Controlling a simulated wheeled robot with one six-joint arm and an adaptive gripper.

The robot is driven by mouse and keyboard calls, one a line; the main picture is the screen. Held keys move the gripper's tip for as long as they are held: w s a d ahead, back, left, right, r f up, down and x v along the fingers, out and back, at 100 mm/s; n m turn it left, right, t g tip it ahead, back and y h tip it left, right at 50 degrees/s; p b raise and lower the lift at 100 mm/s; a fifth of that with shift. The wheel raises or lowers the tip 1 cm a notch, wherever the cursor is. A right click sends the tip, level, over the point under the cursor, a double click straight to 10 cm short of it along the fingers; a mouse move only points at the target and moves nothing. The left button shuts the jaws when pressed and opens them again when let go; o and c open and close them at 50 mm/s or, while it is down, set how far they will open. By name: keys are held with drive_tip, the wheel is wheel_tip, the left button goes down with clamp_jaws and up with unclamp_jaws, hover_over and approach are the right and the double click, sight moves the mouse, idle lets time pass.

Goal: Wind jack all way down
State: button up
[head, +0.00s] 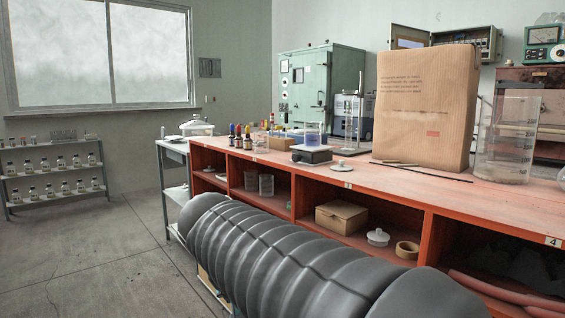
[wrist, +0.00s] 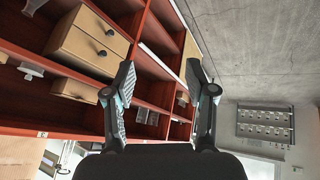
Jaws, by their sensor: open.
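The block does not show clearly in the wrist view. My gripper is out of sight in the head view.
The orange bench (head: 400,184) has open compartments below, holding a cardboard box (head: 341,217) and a tape roll (head: 407,250). A tall paper sack (head: 426,110) and a large beaker (head: 508,135) stand right of the block. Dropper bottles (head: 239,137) stand left. Floor at left is clear.

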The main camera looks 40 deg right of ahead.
drive_tip(key=w+d+r+m+g+h+b, duration=0.1)
drive_tip(key=w+d+r+m+h, duration=0.25)
drive_tip(key=w+d, duration=0.35)
drive_tip(key=w+d+r+m+h, duration=0.3)
drive_tip(key=w+d+r, duration=0.2)
drive_tip(key=w, duration=0.4)
drive_tip(key=m+g+h+b, duration=0.2)
drive_tip(key=m+h, duration=0.5)
drive_tip(key=m, duration=0.1)
approach(294, 158)
drive_tip(key=d+p, duration=0.1)
drive_tip(key=d, duration=0.5)
drive_tip(key=d+p, duration=0.1)
drive_tip(key=d, duration=0.2)
drive_tip(key=shift+w+r+p, duration=0.1)
drive_tip(key=shift+w+p, duration=0.2)
drive_tip(key=shift+w, duration=0.1)
clamp_jaws()
